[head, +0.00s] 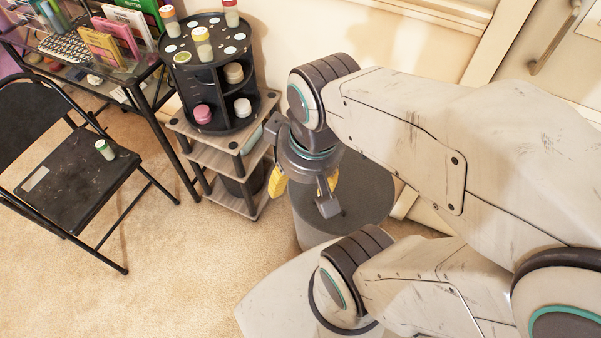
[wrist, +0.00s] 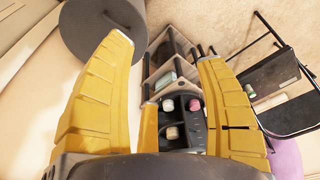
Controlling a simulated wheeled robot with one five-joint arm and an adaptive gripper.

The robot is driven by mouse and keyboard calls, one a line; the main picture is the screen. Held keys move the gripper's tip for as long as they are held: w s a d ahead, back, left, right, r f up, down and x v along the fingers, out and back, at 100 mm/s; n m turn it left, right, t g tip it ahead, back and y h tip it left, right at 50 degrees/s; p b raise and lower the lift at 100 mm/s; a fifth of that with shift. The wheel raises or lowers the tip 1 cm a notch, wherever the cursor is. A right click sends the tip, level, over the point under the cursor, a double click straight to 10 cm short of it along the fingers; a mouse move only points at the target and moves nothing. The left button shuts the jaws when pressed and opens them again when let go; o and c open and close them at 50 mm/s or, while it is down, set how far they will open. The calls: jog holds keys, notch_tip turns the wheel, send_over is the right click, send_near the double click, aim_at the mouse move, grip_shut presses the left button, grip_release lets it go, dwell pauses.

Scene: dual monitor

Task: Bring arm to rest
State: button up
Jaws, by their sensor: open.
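My gripper (head: 305,187) hangs at the end of my bent arm, in front of the dark grey cylinder and to the right of the shelf stand in the head view. In the wrist view my gripper (wrist: 170,75) also shows open, with a wide gap between the fingers. My arm is folded, with the upper link reaching in from the right. Part of the fingers is hidden by the gripper body in the head view.
A grey cylinder (head: 360,195) stands near the wall. A shelf stand (head: 205,155) bears a black carousel (head: 212,85) with several bottles. A black folding chair (head: 65,185) holds a small bottle (head: 104,149). A glass desk (head: 115,70) is at upper left. Carpet at lower left is clear.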

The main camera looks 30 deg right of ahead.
dwell(0.4)
jog(key=w+p+v, duration=0.3)
jog(key=p+v, duration=1)
jog(key=v, duration=0.1)
jog(key=shift+r+t, duration=0.4)
jog(key=shift+r, duration=0.05)
